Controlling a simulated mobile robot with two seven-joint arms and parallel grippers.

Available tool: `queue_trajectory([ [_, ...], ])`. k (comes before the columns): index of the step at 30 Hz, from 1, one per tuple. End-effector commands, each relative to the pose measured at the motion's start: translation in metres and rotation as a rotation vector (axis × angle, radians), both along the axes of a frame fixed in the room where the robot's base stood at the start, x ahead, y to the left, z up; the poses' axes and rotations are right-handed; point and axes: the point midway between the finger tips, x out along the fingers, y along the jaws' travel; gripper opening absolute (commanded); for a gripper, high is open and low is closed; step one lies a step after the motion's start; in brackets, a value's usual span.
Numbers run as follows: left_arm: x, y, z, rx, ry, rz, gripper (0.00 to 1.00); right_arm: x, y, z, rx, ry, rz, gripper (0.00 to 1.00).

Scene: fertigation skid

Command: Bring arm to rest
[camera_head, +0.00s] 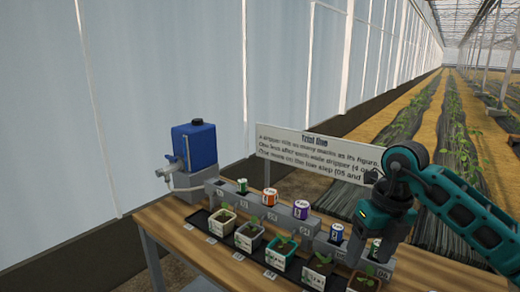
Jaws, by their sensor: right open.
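My right arm comes in from the right, teal and black, bent at an elbow high above the table. Its right gripper (356,248) points down over the right end of the row of pots and is open. Its fingertips are small and dark, and I cannot tell whether they touch anything. A coloured dripper cap (336,233) stands just left of it, and another (374,248) is close beside it, partly behind the arm. My left gripper is not in view.
The wooden table (172,235) carries a grey stepped rail (285,219) with several coloured caps and a black tray of seedling pots (249,235). A blue tank (194,146) stands at the back left. A white sign (318,155) stands behind. Table space is clear at front left.

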Motion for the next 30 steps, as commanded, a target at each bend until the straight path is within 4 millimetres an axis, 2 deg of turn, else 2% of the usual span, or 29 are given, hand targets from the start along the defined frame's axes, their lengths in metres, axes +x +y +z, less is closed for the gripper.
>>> queue_trajectory([
  [1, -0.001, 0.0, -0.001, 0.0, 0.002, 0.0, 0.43, -0.006, 0.03, -0.012, 0.113, -0.009, 0.051, 0.66],
  [3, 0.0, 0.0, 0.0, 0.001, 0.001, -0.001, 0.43, -0.012, 0.067, -0.016, 0.279, -0.035, 0.101, 0.66],
  [7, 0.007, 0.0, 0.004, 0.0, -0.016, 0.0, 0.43, -0.03, 0.135, -0.008, 0.619, -0.08, 0.152, 0.66],
  [9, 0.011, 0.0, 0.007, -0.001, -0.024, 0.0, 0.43, -0.04, 0.165, 0.006, 0.814, -0.103, 0.148, 0.66],
  [12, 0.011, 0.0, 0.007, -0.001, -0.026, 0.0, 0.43, -0.052, 0.197, 0.033, 1.094, -0.134, 0.097, 0.66],
  [15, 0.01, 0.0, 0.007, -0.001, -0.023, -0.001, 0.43, -0.057, 0.212, 0.066, 1.36, -0.163, -0.009, 0.66],
  [19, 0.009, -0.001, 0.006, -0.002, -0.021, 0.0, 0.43, -0.053, 0.206, 0.103, 1.666, -0.196, -0.225, 0.66],
  [23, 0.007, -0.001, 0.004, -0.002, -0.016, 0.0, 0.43, -0.04, 0.176, 0.123, 1.911, -0.22, -0.528, 0.66],
  [26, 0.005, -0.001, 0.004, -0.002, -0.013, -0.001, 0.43, -0.028, 0.143, 0.121, 2.041, -0.231, -0.814, 0.66],
  [30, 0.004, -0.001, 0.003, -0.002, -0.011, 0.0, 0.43, -0.017, 0.091, 0.092, 2.116, -0.231, -1.269, 0.66],
])
